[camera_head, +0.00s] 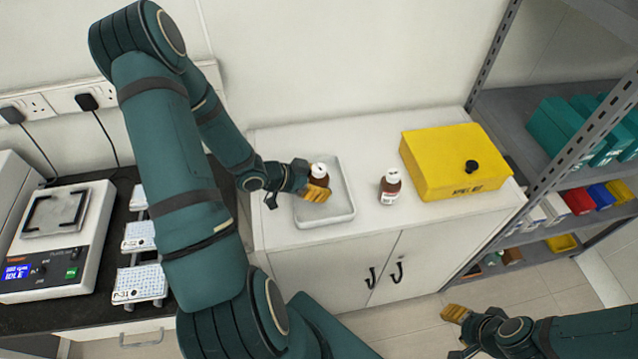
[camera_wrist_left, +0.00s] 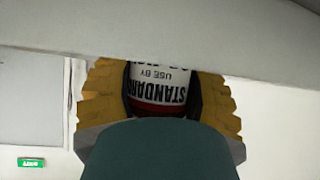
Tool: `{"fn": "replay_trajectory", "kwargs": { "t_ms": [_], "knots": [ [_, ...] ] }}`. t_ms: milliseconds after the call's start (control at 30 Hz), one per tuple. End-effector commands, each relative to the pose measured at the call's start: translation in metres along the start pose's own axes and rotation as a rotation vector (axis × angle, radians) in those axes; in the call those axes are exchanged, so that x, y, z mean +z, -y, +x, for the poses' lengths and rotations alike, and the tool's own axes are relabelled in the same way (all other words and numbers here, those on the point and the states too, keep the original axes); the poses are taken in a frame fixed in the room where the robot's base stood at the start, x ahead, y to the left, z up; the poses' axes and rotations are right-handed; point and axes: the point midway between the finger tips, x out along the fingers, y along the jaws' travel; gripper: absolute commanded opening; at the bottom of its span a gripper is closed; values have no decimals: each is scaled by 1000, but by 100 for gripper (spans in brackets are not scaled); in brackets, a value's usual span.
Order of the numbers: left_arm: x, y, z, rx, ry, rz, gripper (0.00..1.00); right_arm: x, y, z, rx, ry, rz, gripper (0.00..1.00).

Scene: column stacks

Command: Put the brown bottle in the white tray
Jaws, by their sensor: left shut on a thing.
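A brown bottle with a white cap (camera_head: 319,170) is upright at the white tray, within its outline in the head view. My left gripper (camera_head: 316,188) is shut on it. In the left wrist view the bottle's white and red label (camera_wrist_left: 158,84) shows between the yellow finger pads. I cannot tell whether the bottle's base touches the tray floor. The white tray (camera_head: 340,212) lies on the white cabinet. A second brown bottle (camera_head: 390,187) stands upright on the cabinet, right of the tray. My right gripper (camera_head: 457,315) is low at the right, away from the cabinet; its opening is unclear.
A yellow box (camera_head: 450,160) with a black knob sits on the cabinet, right of the second bottle. A grey shelf unit (camera_head: 500,100) stands at the right.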

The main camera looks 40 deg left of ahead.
Motion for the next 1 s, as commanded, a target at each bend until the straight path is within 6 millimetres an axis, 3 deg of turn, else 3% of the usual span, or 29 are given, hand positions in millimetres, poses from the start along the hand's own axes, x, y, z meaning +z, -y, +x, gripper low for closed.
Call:
{"fn": "replay_trajectory", "kwargs": {
  "t_ms": [300,333,400,767,1000],
  "knots": [
    [1,0,1,0,-1,1,12,0,0,1,0,1,0,47],
    [1,0,1,0,0,1,65,0,0,1,0,1,0,47],
    [1,0,1,-1,0,1,87,0,0,1,0,1,0,47],
    [-2,0,-1,-1,0,1,87,0,0,-1,0,1,0,47],
    [-3,1,-35,-5,2,1,87,-2,3,-10,-2,0,0,47]
  ]
}}
